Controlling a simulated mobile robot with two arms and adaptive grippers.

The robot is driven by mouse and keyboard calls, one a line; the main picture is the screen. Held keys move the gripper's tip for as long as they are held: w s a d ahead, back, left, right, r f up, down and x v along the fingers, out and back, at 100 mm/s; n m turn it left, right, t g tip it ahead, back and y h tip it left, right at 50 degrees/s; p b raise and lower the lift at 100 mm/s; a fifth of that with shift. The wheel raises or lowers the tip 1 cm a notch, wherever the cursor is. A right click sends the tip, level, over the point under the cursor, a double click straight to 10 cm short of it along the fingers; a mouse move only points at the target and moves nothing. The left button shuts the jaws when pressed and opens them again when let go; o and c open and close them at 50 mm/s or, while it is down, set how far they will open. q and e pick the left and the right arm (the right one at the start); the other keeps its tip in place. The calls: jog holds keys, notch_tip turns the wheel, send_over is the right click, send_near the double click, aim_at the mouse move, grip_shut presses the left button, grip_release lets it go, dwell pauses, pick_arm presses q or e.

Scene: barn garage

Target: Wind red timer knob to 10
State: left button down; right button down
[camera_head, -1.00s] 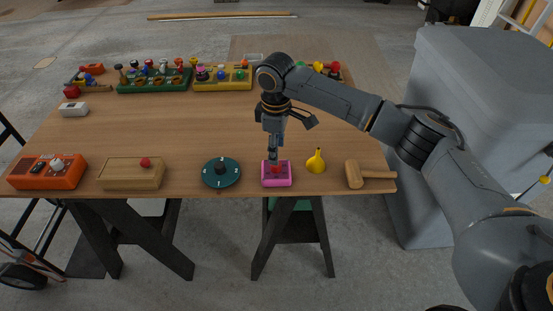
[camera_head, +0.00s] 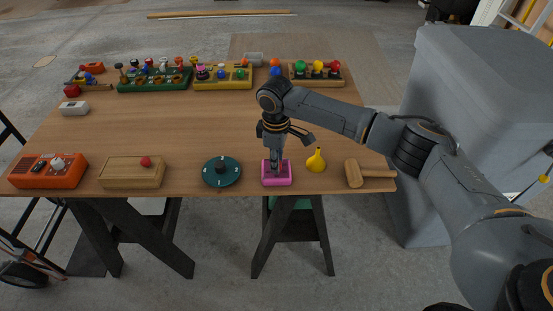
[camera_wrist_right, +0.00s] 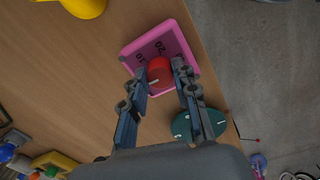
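A pink square timer (camera_head: 277,180) stands near the table's front edge; it also shows in the wrist view (camera_wrist_right: 176,38). Its round red knob (camera_wrist_right: 160,70) has a pale pointer mark, and dark numbers are printed around it, one looking like 20. The number under the pointer cannot be read. My right gripper (camera_head: 275,168) points down at the timer. In the wrist view its two fingers (camera_wrist_right: 162,66) stand apart, one on each side of the knob, with the tips close to it; firm contact cannot be made out. In the head view the gripper mostly hides the knob. My left gripper is out of view.
A dark green dial disc (camera_head: 221,181) lies left of the timer, a yellow bulb-shaped item (camera_head: 316,161) right of it, and a wooden mallet (camera_head: 355,174) farther right. A wooden box with a red button (camera_head: 133,174) and an orange device (camera_head: 48,178) stand left. The table's middle is clear.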

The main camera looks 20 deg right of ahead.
dwell(0.7)
jog(key=shift+r+m+p, duration=0.2)
jog(key=shift+m+p, duration=0.3)
jog(key=shift+p, duration=0.45)
jog(key=m+p, duration=0.6)
jog(key=p, duration=0.3)
jog(key=shift+a, duration=0.1)
jog(key=shift+f+m+p, duration=0.1)
jog(key=shift+m+p, duration=1.4)
jog(key=shift+m, duration=0.6)
jog(key=c, duration=1)
grip_release()
